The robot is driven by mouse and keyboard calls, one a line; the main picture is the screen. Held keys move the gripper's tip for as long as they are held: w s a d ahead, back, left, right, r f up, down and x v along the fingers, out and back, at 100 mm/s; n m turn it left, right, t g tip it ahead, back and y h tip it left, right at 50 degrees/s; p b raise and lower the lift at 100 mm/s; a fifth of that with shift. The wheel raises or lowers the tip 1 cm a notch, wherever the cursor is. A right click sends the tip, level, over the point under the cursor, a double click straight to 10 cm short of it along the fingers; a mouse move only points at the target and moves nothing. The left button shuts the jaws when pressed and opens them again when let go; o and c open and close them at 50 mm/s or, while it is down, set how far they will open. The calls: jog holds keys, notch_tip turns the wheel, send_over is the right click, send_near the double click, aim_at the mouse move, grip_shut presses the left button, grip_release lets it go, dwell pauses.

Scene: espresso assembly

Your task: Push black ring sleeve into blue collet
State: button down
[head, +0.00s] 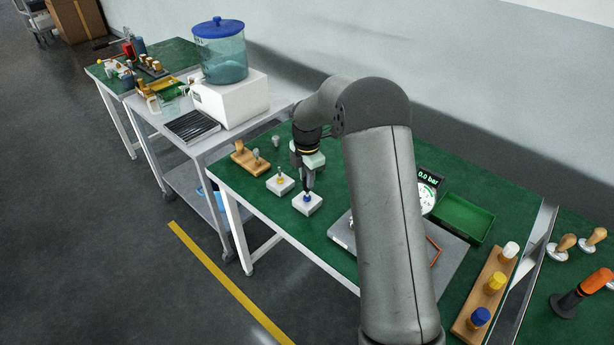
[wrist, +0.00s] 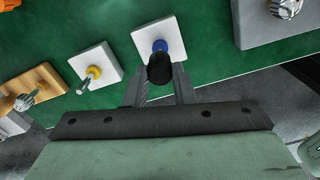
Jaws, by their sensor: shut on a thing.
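The blue collet (wrist: 160,46) stands on a white square block (wrist: 143,42) on the green mat; it also shows in the head view (head: 307,198). The black ring sleeve (wrist: 160,69) is a dark cylinder between my gripper's fingers (wrist: 162,84), right over the blue collet. In the head view my gripper (head: 307,188) points down at the white block, shut on the sleeve. The sleeve hides part of the collet, so I cannot tell how far it sits in it.
A second white block with a yellow collet (head: 280,180) stands to the left. A wooden holder (head: 239,161) is beyond it. A grey plate (head: 341,232) with a gauge (head: 427,196) lies to the right. A green tray (head: 466,219) and a wooden rack (head: 468,318) are farther right.

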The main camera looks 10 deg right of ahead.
dwell(0.3)
jog(key=c, duration=1.1)
grip_release()
jog(key=shift+c, duration=0.2)
jog(key=shift+r, duration=0.1)
jog(key=shift+r+p, duration=1.85)
jog(key=shift+r, duration=1.05)
